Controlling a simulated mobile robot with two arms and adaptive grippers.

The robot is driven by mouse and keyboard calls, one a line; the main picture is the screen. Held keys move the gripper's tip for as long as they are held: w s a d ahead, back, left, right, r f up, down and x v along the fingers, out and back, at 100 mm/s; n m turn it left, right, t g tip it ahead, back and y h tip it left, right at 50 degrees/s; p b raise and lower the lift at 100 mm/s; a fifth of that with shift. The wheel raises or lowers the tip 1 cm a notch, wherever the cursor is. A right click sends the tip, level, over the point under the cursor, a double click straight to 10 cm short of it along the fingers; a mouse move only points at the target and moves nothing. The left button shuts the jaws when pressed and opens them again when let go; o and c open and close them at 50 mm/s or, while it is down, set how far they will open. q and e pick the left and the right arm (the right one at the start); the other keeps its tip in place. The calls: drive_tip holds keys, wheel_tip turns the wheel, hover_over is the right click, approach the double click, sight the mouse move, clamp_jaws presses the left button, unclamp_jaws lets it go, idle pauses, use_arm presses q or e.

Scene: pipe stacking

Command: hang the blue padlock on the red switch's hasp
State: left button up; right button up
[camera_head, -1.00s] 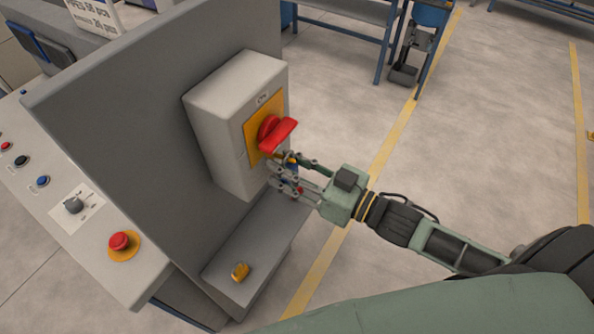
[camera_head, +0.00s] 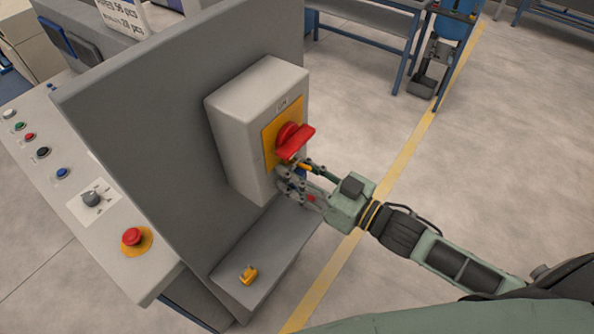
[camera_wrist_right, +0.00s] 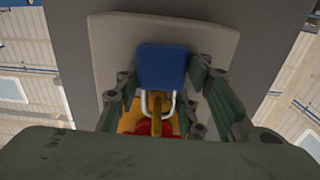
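The red switch (camera_head: 293,139) sits on a yellow plate on the front of a grey-white box. In the right wrist view the blue padlock (camera_wrist_right: 163,67) is between my right gripper's fingers (camera_wrist_right: 163,85), which appear closed on its sides. Its metal shackle (camera_wrist_right: 158,101) points at the switch, with the yellow-brown hasp (camera_wrist_right: 156,112) showing between its legs. I cannot tell whether the shackle passes through the hasp. In the head view my right gripper (camera_head: 292,180) is just below the red handle, and its fingers mostly hide the padlock. My left gripper is not in view.
A yellow padlock-like object (camera_head: 248,275) lies on the grey ledge (camera_head: 275,238) below the box. A sloped control panel (camera_head: 130,268) with several buttons and a red emergency stop (camera_head: 132,236) is at left. Open floor lies to the right.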

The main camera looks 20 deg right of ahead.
drive_tip(key=o, duration=0.4)
